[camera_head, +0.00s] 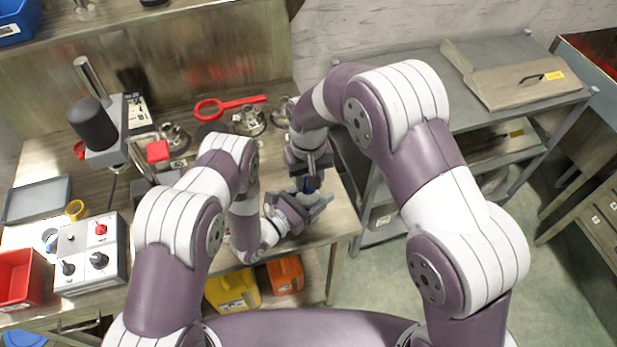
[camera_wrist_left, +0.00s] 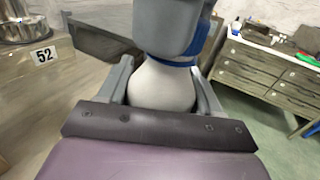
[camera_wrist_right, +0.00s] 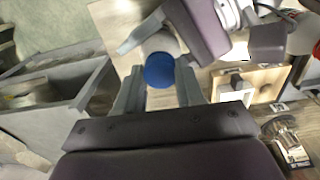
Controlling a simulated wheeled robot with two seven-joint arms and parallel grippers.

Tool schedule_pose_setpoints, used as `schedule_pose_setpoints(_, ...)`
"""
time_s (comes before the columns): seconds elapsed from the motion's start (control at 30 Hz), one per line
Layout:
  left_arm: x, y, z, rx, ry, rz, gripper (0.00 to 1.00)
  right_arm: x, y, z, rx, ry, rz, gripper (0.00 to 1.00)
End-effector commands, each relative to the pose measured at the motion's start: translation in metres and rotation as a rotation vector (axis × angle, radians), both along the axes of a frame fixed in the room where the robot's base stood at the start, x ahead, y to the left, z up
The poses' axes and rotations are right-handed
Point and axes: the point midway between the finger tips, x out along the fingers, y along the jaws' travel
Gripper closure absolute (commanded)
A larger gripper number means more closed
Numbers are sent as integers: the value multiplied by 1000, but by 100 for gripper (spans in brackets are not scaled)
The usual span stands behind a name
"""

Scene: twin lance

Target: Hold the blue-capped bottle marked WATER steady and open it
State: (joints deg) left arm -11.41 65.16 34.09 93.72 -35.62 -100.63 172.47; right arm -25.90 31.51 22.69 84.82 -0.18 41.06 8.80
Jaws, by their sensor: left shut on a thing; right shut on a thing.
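The bottle shows in the left wrist view as a pale rounded body (camera_wrist_left: 160,88) between the fingers of my left gripper (camera_wrist_left: 164,92). That gripper is shut on the body. In the head view my left gripper (camera_head: 308,206) is at the table's right end, just below my right gripper (camera_head: 311,182). The blue cap (camera_wrist_right: 160,70) sits between the fingertips of my right gripper (camera_wrist_right: 160,85), which is shut on it from above. A blue edge of the cap also shows in the left wrist view (camera_wrist_left: 205,40). The WATER marking is hidden.
The wooden table (camera_head: 335,222) ends just right of the grippers. Metal fixtures (camera_head: 249,120) and a red ring-handled tool (camera_head: 228,106) lie behind them. A grey shelf unit (camera_head: 480,125) stands to the right. Yellow (camera_head: 232,290) and orange (camera_head: 285,273) containers are below the tabletop.

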Motion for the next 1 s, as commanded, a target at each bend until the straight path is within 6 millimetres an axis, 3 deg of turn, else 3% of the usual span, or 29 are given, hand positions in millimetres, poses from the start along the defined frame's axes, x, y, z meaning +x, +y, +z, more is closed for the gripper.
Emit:
schedule_pose_setpoints(0.1, -1, 0, 0, 0, 0, -1, 100, 1, 0, 1, 1, -3, 486, 99)
schedule_pose_setpoints(0.6, -1, 0, 0, -1, 1, -2, 100, 0, 1, 3, -1, 1, 2574, 99)
schedule_pose_setpoints(0.7, -1, 0, 0, -1, 1, -2, 100, 0, 0, 3, -2, 2, 2862, 99)
schedule_pose_setpoints(0.8, -1, 0, 0, -1, 1, -2, 100, 0, 0, 3, -2, 2, 3036, 99)
schedule_pose_setpoints(1.0, -1, 0, 0, 0, 0, -2, 100, 0, 0, 3, -2, 3, 3115, 99)
